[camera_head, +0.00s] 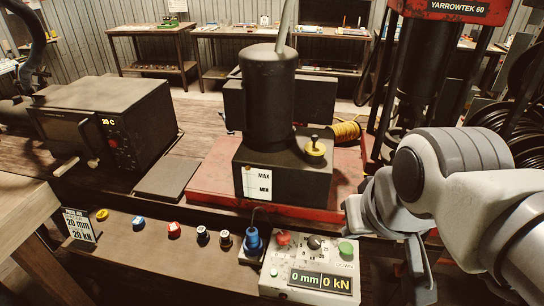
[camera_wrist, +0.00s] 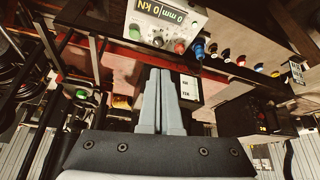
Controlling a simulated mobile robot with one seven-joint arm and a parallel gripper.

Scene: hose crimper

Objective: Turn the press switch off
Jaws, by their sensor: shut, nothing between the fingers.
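The press control box (camera_head: 310,268) is a pale box at the front of the bench. Its lit display (camera_head: 320,281) reads 0 mm and 0 kN. On top are a red button (camera_head: 283,239), a dark knob (camera_head: 314,242) and a green button (camera_head: 346,249) near the word DOWN. Which of these is the press switch I cannot tell for sure. In the wrist view the control box (camera_wrist: 166,17) appears upside down, beyond the fingertips. My gripper (camera_wrist: 160,72) is shut and empty, apart from the box. In the head view my arm is right of the box.
A dark pump cylinder (camera_head: 270,95) stands on a block with MAX and MIN marks, on a red base (camera_head: 205,180). The red press frame (camera_head: 450,10) rises behind my arm. A row of small coloured fittings runs left of the box. A dark oven-like unit (camera_head: 105,120) stands left.

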